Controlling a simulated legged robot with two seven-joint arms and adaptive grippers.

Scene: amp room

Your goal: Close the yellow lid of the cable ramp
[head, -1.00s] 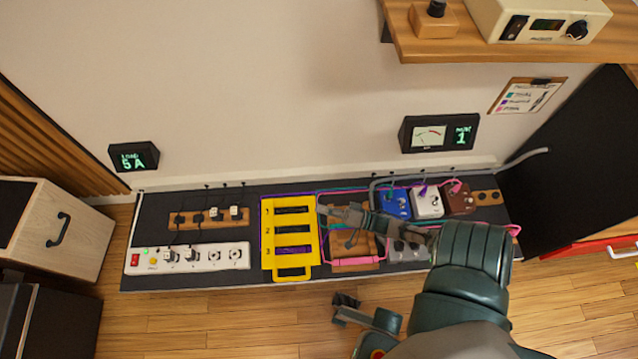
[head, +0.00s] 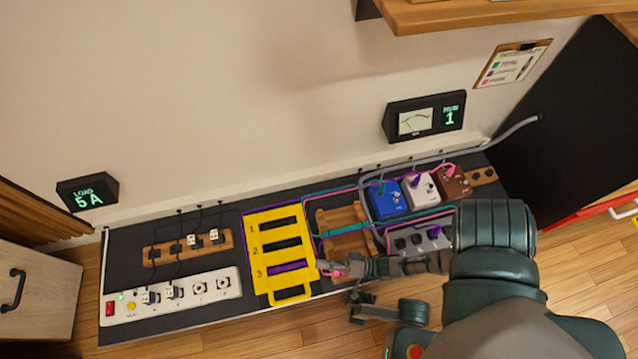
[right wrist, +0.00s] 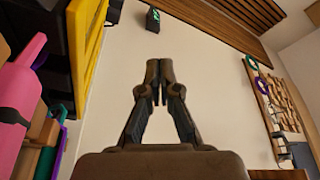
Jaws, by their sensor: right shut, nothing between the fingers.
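The yellow lid (head: 268,225) of the cable ramp lies over the dark board in the head view. It has slots marked 1, 2 and 3 and a loop handle (head: 290,294) at its near edge. Purple shows in slot 3. I cannot tell its tilt. My right gripper (head: 322,267) is beside the lid's lower right edge, near slot 3; contact is unclear. In the right wrist view its fingers (right wrist: 159,82) are shut and empty, with the yellow part (right wrist: 88,55) at the left. No arm comes in from the left.
A wooden rack (head: 345,226), blue pedal (head: 386,199), white pedal (head: 421,190) and cables lie right of the lid. A pink plug (right wrist: 22,88) is close in the right wrist view. A white power strip (head: 190,293) lies left. A shelf (head: 480,16) overhangs.

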